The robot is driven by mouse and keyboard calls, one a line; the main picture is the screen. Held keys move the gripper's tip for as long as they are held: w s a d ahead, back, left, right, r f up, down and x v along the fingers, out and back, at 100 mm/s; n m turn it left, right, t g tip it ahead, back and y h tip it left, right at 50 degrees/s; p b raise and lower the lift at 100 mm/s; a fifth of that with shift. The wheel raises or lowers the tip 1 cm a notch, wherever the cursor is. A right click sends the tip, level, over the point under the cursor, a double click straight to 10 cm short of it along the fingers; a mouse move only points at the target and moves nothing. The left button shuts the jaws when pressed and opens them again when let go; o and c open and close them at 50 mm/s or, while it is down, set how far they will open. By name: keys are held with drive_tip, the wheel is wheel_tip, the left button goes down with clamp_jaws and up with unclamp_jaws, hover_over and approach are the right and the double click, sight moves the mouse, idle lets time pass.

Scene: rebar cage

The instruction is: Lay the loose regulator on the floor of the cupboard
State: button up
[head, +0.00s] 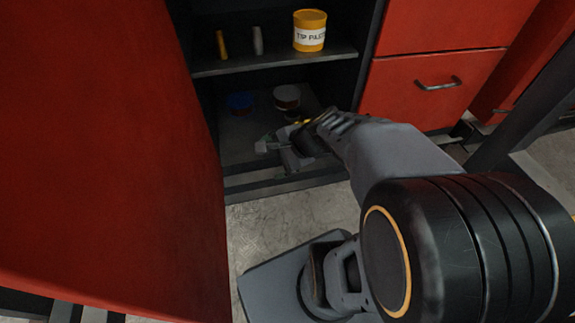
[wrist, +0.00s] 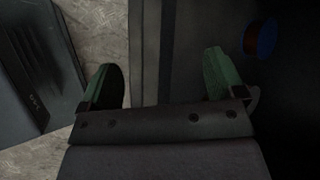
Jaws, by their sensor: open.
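My gripper (head: 274,150) is low in the cupboard opening, just above the front of the cupboard floor (head: 237,150). The wrist view shows its two green-padded fingers (wrist: 160,65) spread wide with nothing between them. The dark front edge of the cupboard lies below the gap. I cannot make out the regulator for certain in either view. A small yellow patch shows beside my wrist in the head view, but I cannot tell whether it is the regulator or part of my arm. My wrist hides part of the cupboard floor.
The shelf (head: 275,62) above holds a yellow tin (head: 310,30) and two small upright items. The open red door (head: 105,150) blocks the left; red drawers (head: 432,85) stand right.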

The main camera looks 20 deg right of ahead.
drive_tip(key=s+n+g+h, duration=0.1)
drive_tip(key=n+h, duration=0.1)
drive_tip(key=n, duration=0.3)
drive_tip(key=s+n+g+h, duration=0.1)
drive_tip(key=s+n+h, duration=0.1)
drive_tip(key=n, duration=0.3)
drive_tip(key=s+n+g+h, duration=0.1)
drive_tip(key=s+n+h, duration=0.1)
drive_tip(key=n, duration=0.3)
drive_tip(key=shift+s+d+r+n, duration=0.1)
drive_tip(key=shift+s+r+n, duration=0.1)
drive_tip(key=shift+r+n, duration=0.2)
